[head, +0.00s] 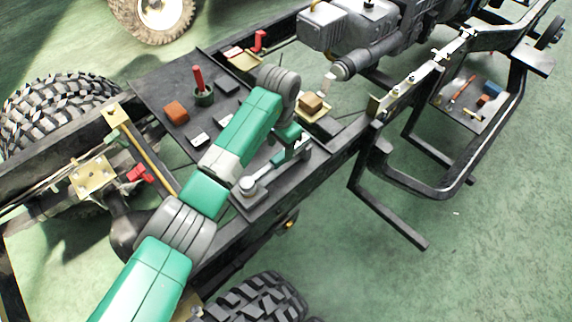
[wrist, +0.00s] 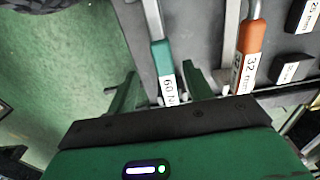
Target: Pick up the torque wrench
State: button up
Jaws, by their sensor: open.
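The torque wrench (wrist: 163,60) appears to be the tool with a teal handle, a white label reading about "60 N" and a grey shaft, seen in the wrist view. My gripper (wrist: 160,88) is open, with one green finger on each side of the labelled handle end. Whether the fingers touch it or are above it I cannot tell. In the head view my gripper (head: 290,135) is over the right part of the dark tray, and my arm partly hides the tools there.
An orange-handled tool (wrist: 249,50) marked 32 lies close to the right finger. Dark labelled blocks (wrist: 302,15) lie farther right. In the head view the dark tray (head: 150,88) also holds an orange block (head: 176,112) and a red-handled item (head: 198,80). Chassis rails surround it.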

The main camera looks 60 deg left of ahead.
aim_at(281, 155)
jog(key=f+b, duration=0.1)
jog(key=f, duration=0.1)
jog(key=f+b, duration=0.1)
jog(key=f, duration=0.1)
jog(key=f+b, duration=0.1)
jog(key=f, duration=0.1)
jog(key=shift+w+a+f, duration=0.15)
jog(key=shift+a+f, duration=0.05)
jog(key=shift+a, duration=0.05)
jog(key=shift+r, duration=0.1)
jog(key=shift+c, duration=0.6)
grip_shut()
